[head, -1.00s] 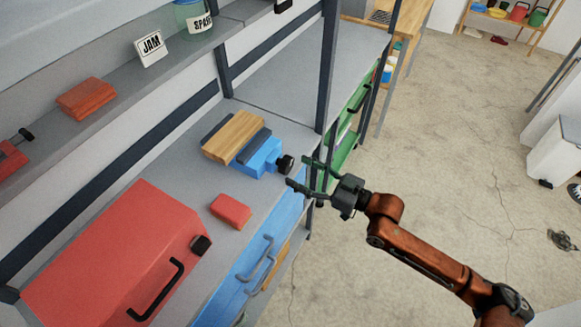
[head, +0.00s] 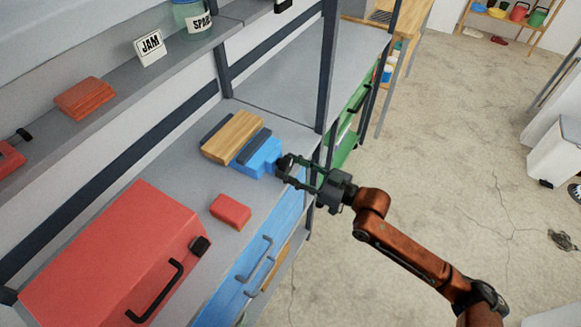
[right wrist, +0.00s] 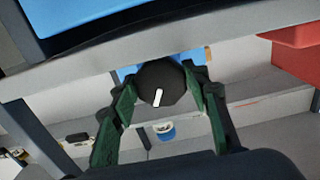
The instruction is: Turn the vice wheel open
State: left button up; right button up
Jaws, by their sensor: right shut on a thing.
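The blue vice (head: 259,155) sits near the front edge of the grey bench, with a wooden block (head: 232,136) held between its jaws. Its black wheel (head: 284,161) faces the front. In the right wrist view the wheel (right wrist: 161,83) is a dark round knob with a white mark pointing down, slightly left. My right gripper (head: 288,169) reaches in from the right and is shut on the wheel. Its green fingers (right wrist: 160,94) stand on either side of the wheel. The left gripper is out of view.
A red block (head: 230,211) and a large red box (head: 115,258) with a black handle are on the bench to the left. A blue drawer front (head: 262,250) with a handle is below. An upper shelf holds the JAM sign (head: 150,47).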

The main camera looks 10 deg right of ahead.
jog(key=c, duration=0.5)
jog(key=shift+o, duration=0.2)
jog(key=shift+n, duration=0.5)
jog(key=shift+d+n, duration=0.1)
jog(key=shift+n, duration=1.4)
jog(key=o, duration=1.2)
jog(key=shift+c, duration=0.2)
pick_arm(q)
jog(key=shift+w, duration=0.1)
pick_arm(e)
jog(key=v, duration=1.2)
